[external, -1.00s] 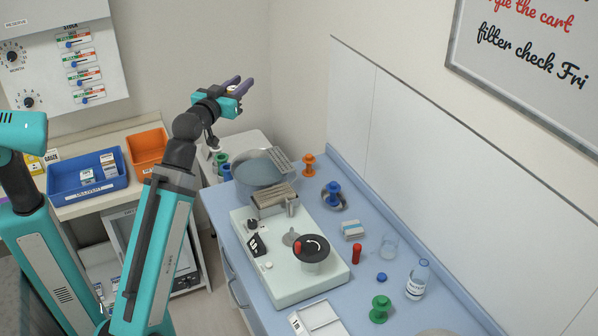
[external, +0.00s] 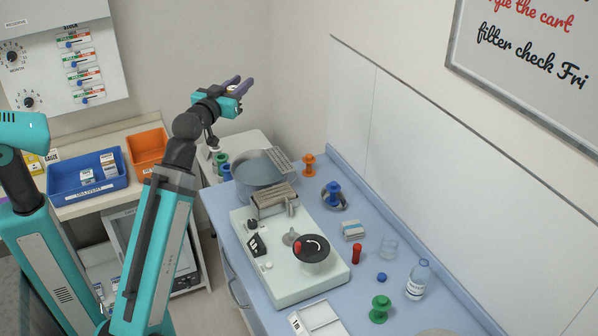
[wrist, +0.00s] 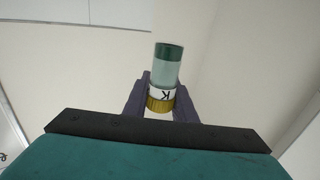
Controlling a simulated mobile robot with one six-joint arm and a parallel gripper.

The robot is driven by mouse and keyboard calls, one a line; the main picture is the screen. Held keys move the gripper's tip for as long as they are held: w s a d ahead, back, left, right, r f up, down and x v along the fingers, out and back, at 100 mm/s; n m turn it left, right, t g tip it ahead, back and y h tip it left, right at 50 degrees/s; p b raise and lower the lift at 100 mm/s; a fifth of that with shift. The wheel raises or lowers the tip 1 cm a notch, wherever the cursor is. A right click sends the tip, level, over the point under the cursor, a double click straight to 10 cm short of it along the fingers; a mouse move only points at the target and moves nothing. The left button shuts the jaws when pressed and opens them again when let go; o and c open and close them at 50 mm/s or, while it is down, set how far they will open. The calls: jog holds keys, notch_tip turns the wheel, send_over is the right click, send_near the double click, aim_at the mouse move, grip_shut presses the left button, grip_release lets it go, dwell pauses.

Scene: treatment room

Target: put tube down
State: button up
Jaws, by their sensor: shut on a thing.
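The tube (wrist: 167,72) shows in the wrist view, with a dark green end, a clear greenish body, a white label marked K and a ribbed gold band. My gripper (wrist: 161,98) is shut on it, one purple finger on each side of the lower part. In the external view my gripper (external: 239,88) is raised in the air above the far end of the blue counter, pointing to the right. There the tube is mostly hidden between the fingers; only a small pale part shows.
Blue (external: 72,182) and orange (external: 148,146) bins are left. A pale machine (external: 290,270) fills the counter's front left.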

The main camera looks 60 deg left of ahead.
jog(key=w+d+f+m+t+h, duration=0.3)
jog(key=w+d+f+m+h, duration=0.25)
jog(key=f+h, duration=0.2)
notch_tip(320, 180, down, 13)
jog(key=a+m+t+h, duration=0.1)
jog(key=a+m+h, duration=0.15)
jog(key=h, duration=0.25)
jog(key=s+a+f+n+y+p, duration=0.1)
jog(key=s+a+f, duration=0.4)
jog(key=s+f, duration=0.3)
jog(key=s+a+f+n+y+p, duration=0.1)
jog(key=s+a+f+y, duration=0.1)
jog(key=s+a+f, duration=0.3)
jog(key=s+a+f+y, duration=0.2)
jog(key=s+a+f, duration=0.3)
jog(key=s+f, duration=0.8)
notch_tip(320, 180, down, 4)
jog(key=shift+f+n+p, duration=0.2)
jog(key=shift+n+p, duration=0.2)
